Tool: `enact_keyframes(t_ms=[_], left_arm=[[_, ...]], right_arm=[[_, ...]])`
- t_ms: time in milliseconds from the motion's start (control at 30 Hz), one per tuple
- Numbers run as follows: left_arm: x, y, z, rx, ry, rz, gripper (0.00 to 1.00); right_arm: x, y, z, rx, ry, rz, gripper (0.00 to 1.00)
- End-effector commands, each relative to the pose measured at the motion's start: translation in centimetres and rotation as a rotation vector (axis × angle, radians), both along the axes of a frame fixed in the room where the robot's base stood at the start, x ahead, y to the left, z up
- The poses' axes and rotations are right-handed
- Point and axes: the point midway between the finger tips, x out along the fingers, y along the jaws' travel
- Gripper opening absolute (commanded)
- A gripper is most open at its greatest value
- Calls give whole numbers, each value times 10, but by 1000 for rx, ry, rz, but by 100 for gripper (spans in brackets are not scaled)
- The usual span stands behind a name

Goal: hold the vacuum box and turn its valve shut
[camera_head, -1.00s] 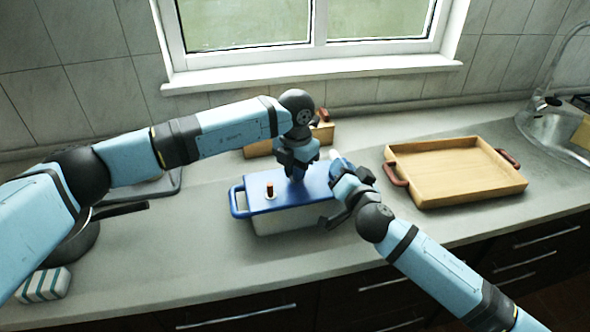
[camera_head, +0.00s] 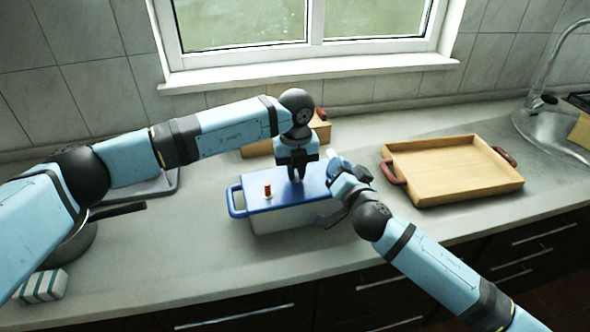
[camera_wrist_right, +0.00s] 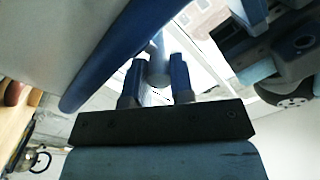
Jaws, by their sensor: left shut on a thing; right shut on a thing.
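The vacuum box (camera_head: 290,226) stands on the counter, with a pale body, a blue lid (camera_head: 318,185) and a blue handle (camera_head: 235,200) at its left end. A small red peg (camera_head: 268,190) stands upright on the left part of the lid. My left gripper (camera_head: 296,177) points down at the middle of the lid and is shut on the valve, which its fingers hide. My right gripper (camera_head: 340,180) is at the box's right end, shut on the right handle; in the right wrist view the handle (camera_wrist_right: 158,66) shows between its two fingers.
A wooden tray (camera_head: 455,195) with reddish handles lies right of the box. A wooden item (camera_head: 258,149) is behind it. A pan (camera_head: 75,245) and a striped block (camera_head: 42,285) are at the left. The sink (camera_head: 545,135) is at the far right.

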Motion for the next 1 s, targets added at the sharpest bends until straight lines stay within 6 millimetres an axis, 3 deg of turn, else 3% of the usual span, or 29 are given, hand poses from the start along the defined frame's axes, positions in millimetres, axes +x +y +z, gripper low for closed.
enact_keyframes(t_ms=[767, 800, 867, 900, 1000], left_arm=[[1, 0, 0, 1, -1, 102, 0], [1, 0, 0, 0, -1, 102, 19], [1, 0, 0, 0, -1, 102, 33], [1, 0, 0, 0, -1, 101, 38], [1, 0, 0, 0, -1, 101, 38]], right_arm=[[0, -1, -1, -1, 1, -2, 0], [0, -1, -1, -1, 1, -2, 0], [0, -1, -1, -1, 1, -2, 0], [0, -1, -1, -1, 1, -2, 0], [0, -1, 0, -1, 1, -2, 0]])
